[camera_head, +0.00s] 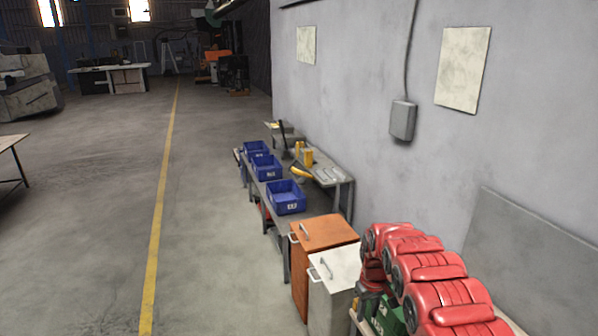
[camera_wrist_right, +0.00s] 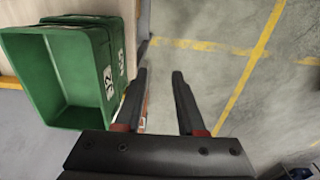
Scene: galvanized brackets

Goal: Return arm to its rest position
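My right gripper (camera_wrist_right: 159,74) shows in the right wrist view with its two dark fingers apart. Nothing is between them, and the grey floor shows through the gap. A green bin (camera_wrist_right: 62,75) is close by on the left of the fingers, its open side facing the camera, and it looks empty. In the head view my red right arm (camera_head: 425,268) reaches in from the bottom right corner and hides its own gripper for the most part. Part of a green bin (camera_head: 390,318) shows below the arm. My left arm and gripper are not in view.
A white cabinet (camera_head: 335,275) and an orange cabinet (camera_head: 325,235) stand left of the arm. Beyond them a grey workbench (camera_head: 318,205) along the wall carries blue bins (camera_head: 286,197) and yellow items (camera_head: 303,155). The floor (camera_head: 95,200) to the left is clear.

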